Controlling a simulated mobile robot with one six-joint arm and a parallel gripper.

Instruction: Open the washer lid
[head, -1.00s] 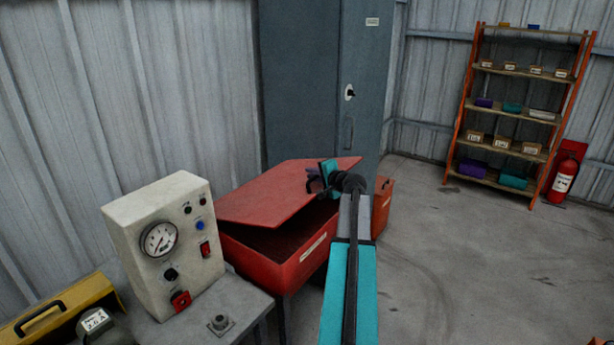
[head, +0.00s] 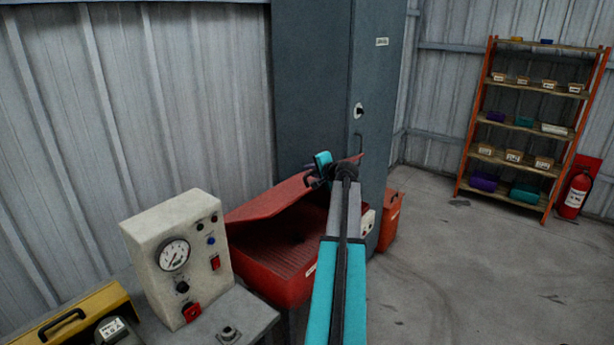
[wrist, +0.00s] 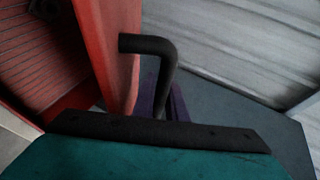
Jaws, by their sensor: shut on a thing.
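The red washer (head: 262,275) stands in the head view beside the grey bench, with its red lid (head: 268,203) tilted up and a wide gap showing the ribbed inside. My gripper (head: 314,181) is at the lid's front edge, shut on the lid's black handle. In the wrist view the bent black handle (wrist: 152,46) stands out from the red lid (wrist: 119,50) and runs down behind my gripper's dark edge. The fingertips and their contact with the handle are mostly hidden. The washer's ribbed inside (wrist: 45,60) shows at the left of the wrist view.
A white gauge box (head: 178,255) stands on the grey bench (head: 245,318) left of the washer, near a yellow toolbox (head: 85,318). A tall grey cabinet (head: 318,80) stands close behind the lid. Shelves (head: 520,125) and a fire extinguisher (head: 575,193) are far right.

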